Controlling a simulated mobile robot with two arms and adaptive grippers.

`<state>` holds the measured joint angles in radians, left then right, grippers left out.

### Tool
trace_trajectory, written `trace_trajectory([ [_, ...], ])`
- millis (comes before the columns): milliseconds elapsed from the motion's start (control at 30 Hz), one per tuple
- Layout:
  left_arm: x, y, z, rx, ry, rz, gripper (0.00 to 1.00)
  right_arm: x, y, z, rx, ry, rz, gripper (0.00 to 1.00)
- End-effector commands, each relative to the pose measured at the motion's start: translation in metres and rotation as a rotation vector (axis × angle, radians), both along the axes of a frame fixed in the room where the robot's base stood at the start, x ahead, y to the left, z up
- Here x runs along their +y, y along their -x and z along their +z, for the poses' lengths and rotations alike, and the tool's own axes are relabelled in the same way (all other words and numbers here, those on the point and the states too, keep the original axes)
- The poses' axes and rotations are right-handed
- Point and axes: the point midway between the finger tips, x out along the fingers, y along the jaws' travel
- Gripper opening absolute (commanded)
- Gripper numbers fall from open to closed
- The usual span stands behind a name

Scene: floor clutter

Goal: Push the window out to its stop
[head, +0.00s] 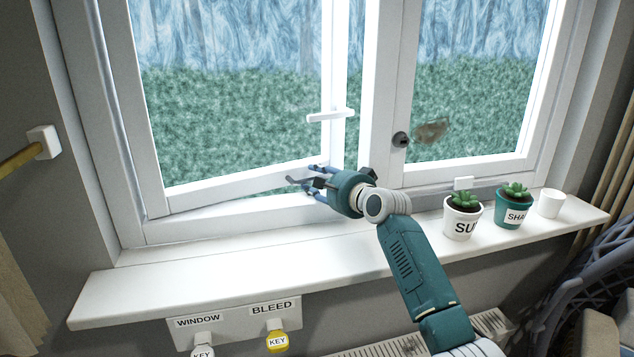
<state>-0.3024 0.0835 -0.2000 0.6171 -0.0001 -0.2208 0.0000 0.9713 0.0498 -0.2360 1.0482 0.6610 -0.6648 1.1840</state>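The left window sash (240,187) has a white frame and stands ajar, hinged at its left side. Its lower right corner is swung outward from the fixed frame, leaving a gap along the bottom. A white lever handle (330,115) sticks out level from its right stile. My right gripper (304,182) is at the sash's lower right corner, with its fingers spread and nothing between them. Whether a finger touches the sash I cannot tell. My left gripper is out of view.
The white sill (200,267) is clear on the left. A white pot (463,224), a teal pot (508,214) and a white cup (549,203) stand at its right. Below hang tagged keys under a "WINDOW" and "BLEED" plate (235,322).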

Motion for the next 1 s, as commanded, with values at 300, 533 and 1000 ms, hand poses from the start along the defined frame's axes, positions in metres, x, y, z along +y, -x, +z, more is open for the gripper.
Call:
trace_trajectory([
  [300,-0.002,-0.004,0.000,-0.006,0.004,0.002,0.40,-0.004,0.007,0.000,0.000,-0.001,0.000,0.37],
  [533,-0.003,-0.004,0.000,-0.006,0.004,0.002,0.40,-0.015,0.030,0.005,0.001,0.000,0.000,0.37],
  [1000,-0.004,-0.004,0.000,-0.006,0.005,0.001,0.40,-0.032,0.067,0.014,0.002,0.001,0.001,0.37],
])
